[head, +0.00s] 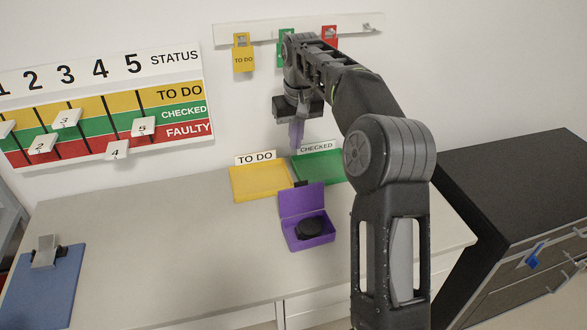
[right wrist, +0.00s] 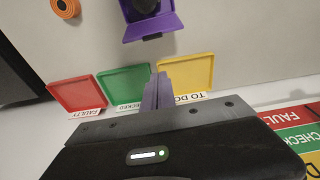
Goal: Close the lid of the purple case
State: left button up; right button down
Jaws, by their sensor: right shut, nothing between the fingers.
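The purple case (head: 318,243) stands on the table with its lid (head: 301,200) open and raised at the back. A round black object (head: 310,228) lies inside it. In the right wrist view the lid (right wrist: 152,28) shows at the top, with the case partly cut off by the frame edge. My right gripper (head: 297,145) points down behind and above the case, over the coloured trays, apart from the lid. Its purple fingers (right wrist: 158,84) are shut and empty. My left gripper is out of view.
A yellow tray (head: 258,194) and a green tray (head: 330,165) lie behind the case; a red tray (right wrist: 75,94) shows in the wrist view. A blue clipboard (head: 35,290) lies at the left. The table between is clear. A dark cabinet (head: 520,170) stands right.

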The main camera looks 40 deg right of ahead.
jog(key=shift+f, duration=0.1)
jog(key=p, duration=0.2)
send_over(302, 198)
jog(key=w, duration=0.3)
notch_tip(302, 198, down, 9)
jog(key=shift+s+d, duration=0.15)
jog(key=shift+d, duration=0.15)
